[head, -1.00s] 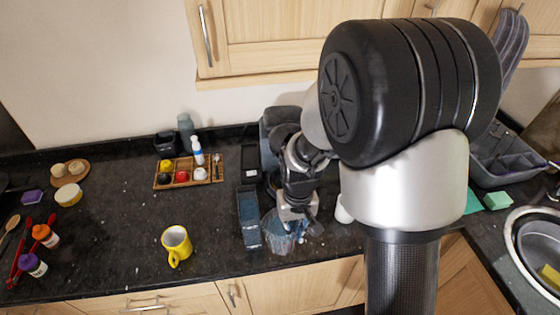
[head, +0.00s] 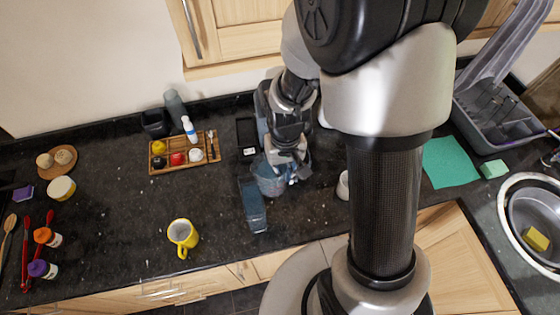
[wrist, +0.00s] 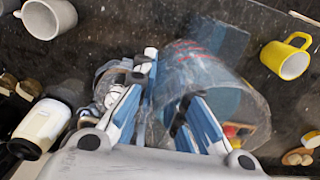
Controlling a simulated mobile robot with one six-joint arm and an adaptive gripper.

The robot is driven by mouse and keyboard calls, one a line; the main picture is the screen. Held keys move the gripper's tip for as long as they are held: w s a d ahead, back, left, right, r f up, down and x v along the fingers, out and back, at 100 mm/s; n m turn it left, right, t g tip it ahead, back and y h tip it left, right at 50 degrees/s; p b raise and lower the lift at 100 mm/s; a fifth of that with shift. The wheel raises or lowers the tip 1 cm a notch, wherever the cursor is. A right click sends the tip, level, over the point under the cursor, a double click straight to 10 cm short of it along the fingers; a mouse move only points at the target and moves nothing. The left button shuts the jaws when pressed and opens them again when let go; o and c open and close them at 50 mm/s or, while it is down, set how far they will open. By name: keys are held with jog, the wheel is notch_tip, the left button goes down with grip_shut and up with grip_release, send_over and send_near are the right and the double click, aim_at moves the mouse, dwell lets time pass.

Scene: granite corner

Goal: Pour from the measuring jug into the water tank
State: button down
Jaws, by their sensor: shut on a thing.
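The measuring jug (head: 268,181) is clear with a bluish tint. Red marks show on its wall in the wrist view (wrist: 200,62). My gripper (head: 290,165) is shut on the jug at its handle side; the fingers (wrist: 168,100) show in the wrist view, but they hide the exact grip. The water tank, seemingly the long blue-grey translucent container (head: 254,208), lies on the dark counter. The jug overlaps its far right end in the head view. It also shows behind the jug in the wrist view (wrist: 222,38). I cannot tell the jug's tilt or its height above the tank.
A yellow mug (head: 182,234) stands left of the tank near the front edge. A wooden tray (head: 213,152) with small pots sits further back. A white mug (head: 343,186) stands right, partly behind my arm. The counter between tank and yellow mug is clear.

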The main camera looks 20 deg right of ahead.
jog(key=f+b, duration=0.2)
jog(key=b, duration=0.1)
jog(key=shift+s+d+f+h, duration=0.15)
jog(key=shift+s+f+h, duration=0.15)
jog(key=shift+h, duration=0.1)
jog(key=f+b, duration=0.1)
jog(key=b, duration=0.1)
jog(key=f+h+b, duration=0.1)
jog(key=b, duration=0.1)
jog(key=shift+w+d+f, duration=0.1)
jog(key=shift+d+f, duration=0.15)
jog(key=shift+d, duration=0.05)
jog(key=shift+d+f+h+b, duration=0.15)
jog(key=shift+f+h+b, duration=0.5)
jog(key=shift+b, duration=1.1)
jog(key=shift+d+h+b, duration=0.1)
jog(key=shift+h+b, duration=0.35)
jog(key=shift+b, duration=0.4)
jog(key=shift+d+h+b, duration=0.1)
jog(key=shift+h+b, duration=0.4)
jog(key=shift+b, duration=0.15)
dwell(0.3)
jog(key=shift+r+h+b, duration=0.85)
jog(key=shift+h+b, duration=0.05)
jog(key=shift+h, duration=0.4)
dwell(1.8)
